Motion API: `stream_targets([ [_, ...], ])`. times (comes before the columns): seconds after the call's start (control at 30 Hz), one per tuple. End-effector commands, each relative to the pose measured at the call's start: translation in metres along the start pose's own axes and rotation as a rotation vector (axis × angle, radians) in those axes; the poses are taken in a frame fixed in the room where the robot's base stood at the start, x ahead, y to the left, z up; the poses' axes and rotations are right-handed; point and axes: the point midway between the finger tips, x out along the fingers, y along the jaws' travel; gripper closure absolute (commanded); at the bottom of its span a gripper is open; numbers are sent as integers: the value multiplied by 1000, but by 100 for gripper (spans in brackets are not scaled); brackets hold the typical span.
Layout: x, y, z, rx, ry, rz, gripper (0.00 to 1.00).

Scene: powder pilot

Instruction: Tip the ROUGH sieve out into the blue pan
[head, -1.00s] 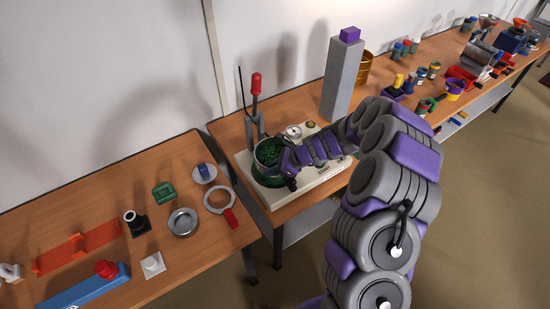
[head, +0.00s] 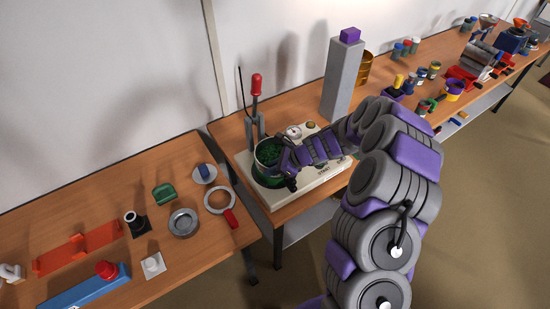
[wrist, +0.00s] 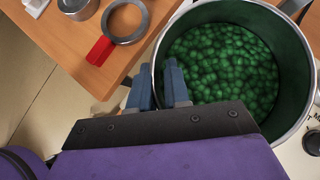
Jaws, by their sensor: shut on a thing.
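A round, green-walled metal vessel (head: 268,180) with a silver rim stands on the cream machine. I take it for the ROUGH sieve, though I can read no such label. The wrist view shows the sieve (wrist: 163,44) holding many dark green lumps. My gripper (wrist: 159,88) is shut on its near-left wall, one finger on each side of the rim. In the head view my gripper (head: 287,172) is at the vessel's right side, partly hidden by my arm. I cannot make out a blue pan.
The cream machine (head: 318,185) carries a red-handled upright lever (head: 256,85) and a dial. A tall grey column (head: 342,80) stands behind my arm. The left table holds a metal ring with a red handle (head: 228,216) and a round metal dish (head: 183,221).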

Motion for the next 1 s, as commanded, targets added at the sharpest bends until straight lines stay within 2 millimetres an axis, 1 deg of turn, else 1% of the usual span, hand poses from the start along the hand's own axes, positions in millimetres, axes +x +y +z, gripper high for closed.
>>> stream_targets([
  [0.1, -6, 0, 6, -1, -1, -1, 100],
  [1.0, -33, 0, 33, -1, -1, -1, 100],
])
